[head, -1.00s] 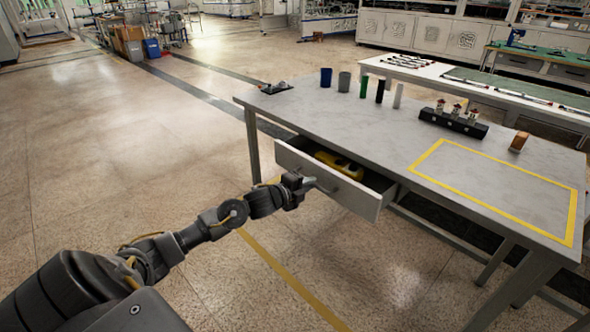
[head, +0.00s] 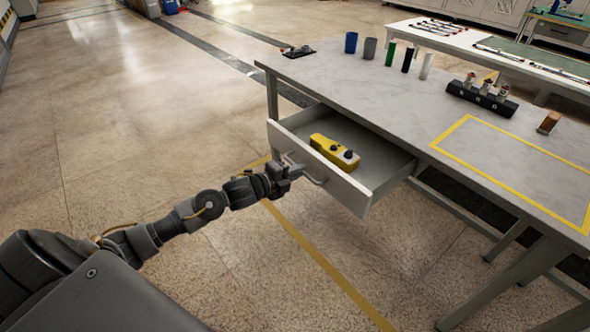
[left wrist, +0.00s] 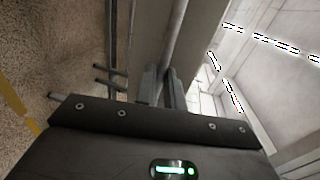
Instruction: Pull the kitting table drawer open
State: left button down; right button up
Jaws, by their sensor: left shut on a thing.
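The kitting table (head: 400,110) stands at the right in the head view. Its drawer (head: 375,203) is pulled out toward me, and a yellow device with dark knobs (head: 328,147) lies inside. My left gripper (head: 293,173) is at the drawer front and shut on the drawer's bar handle (head: 316,181). In the left wrist view the gripper's fingers (left wrist: 163,90) meet the handle, partly hidden by the gripper body. My right gripper is not in view.
On the table top stand several cups and cylinders (head: 370,48), a black holder with small parts (head: 482,99), a brown block (head: 549,122) and a yellow-taped rectangle (head: 465,152). A second white table (head: 460,45) stands behind. The floor left of the table is clear.

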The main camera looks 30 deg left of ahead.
pick_arm(q)
jog(key=c, duration=1.5)
grip_release()
jog(key=shift+s, duration=0.1)
jog(key=v, duration=1)
jog(key=shift+s+a, duration=0.2)
jog(key=shift+s, duration=0.1)
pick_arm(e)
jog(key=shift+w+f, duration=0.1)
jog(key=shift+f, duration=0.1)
